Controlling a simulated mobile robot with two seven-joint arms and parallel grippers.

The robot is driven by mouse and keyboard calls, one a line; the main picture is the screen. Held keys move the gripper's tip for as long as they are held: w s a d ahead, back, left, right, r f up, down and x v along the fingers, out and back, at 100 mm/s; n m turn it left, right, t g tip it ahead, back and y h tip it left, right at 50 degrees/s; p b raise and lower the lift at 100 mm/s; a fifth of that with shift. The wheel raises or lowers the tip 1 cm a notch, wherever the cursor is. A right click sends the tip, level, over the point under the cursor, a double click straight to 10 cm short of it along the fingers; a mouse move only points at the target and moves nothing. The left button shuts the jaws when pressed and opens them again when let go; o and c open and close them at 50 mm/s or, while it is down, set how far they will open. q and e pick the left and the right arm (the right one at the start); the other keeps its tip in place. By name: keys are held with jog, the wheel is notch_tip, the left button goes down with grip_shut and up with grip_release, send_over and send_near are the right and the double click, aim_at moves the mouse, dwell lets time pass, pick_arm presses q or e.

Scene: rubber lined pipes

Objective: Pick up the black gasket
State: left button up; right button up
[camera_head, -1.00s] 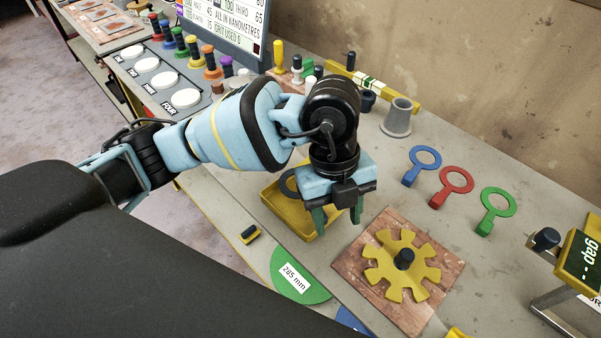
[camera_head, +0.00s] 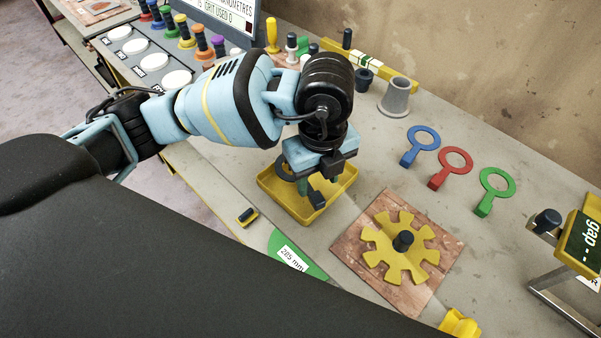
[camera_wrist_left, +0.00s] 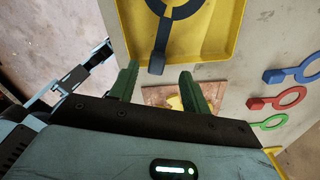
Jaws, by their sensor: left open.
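The black gasket (camera_head: 284,168) is a dark ring with a tab, lying in the yellow tray (camera_head: 265,190). The arm hides part of it in the head view. My left gripper (camera_head: 314,182) hangs over the tray, open, with green fingers. In the left wrist view, the gasket's tab (camera_wrist_left: 157,58) points toward the space between the open fingers (camera_wrist_left: 158,76), and its ring is cut off by the top edge. I cannot tell how high the fingertips are above the tray. My right gripper is not in view.
Blue (camera_head: 425,136), red (camera_head: 457,159) and green (camera_head: 496,180) ring gaskets with handles lie on the bench to the right. A yellow toothed wheel (camera_head: 385,230) sits on a brown plate in front. A grey cone (camera_head: 397,97) stands behind. Clear bench lies between tray and rings.

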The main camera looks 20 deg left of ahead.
aim_at(316, 196)
pick_arm(q)
jog(key=f, duration=0.4)
jog(key=shift+s+f, duration=0.2)
jog(key=shift+s, duration=0.05)
jog(key=shift+c, duration=0.5)
grip_shut()
